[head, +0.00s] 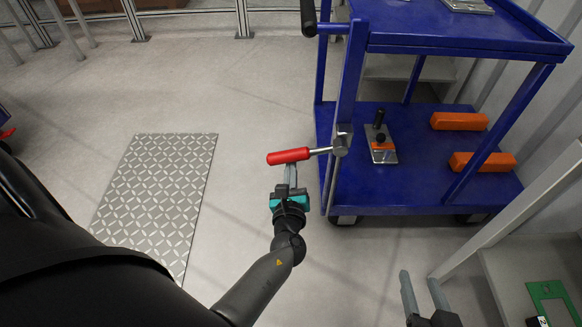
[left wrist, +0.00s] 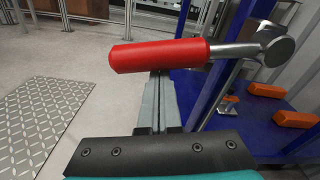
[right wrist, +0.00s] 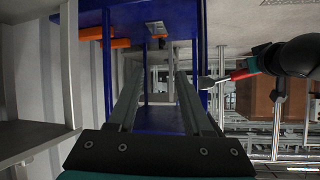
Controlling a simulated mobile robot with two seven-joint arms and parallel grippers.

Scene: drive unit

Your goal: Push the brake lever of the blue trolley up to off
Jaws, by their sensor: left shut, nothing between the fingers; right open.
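The blue trolley (head: 345,95) stands at the right of the head view. Its brake lever has a red grip (head: 288,156) on a metal rod that runs from a pivot (head: 342,140) on the trolley's near left post. The lever points left and is about level. My left gripper (head: 290,178) is shut and empty, with its fingertips at the underside of the red grip. In the left wrist view the red grip (left wrist: 160,55) lies across the fingertips (left wrist: 160,80); I cannot tell if they touch. My right gripper (head: 424,282) is open and empty, low in front of the trolley.
Orange blocks (head: 459,121) and a small metal clamp-like part (head: 380,145) lie on the trolley's lower shelf. A grey table frame (head: 510,205) stands at the lower right. A patterned floor plate (head: 155,195) lies at the left. The floor between is clear.

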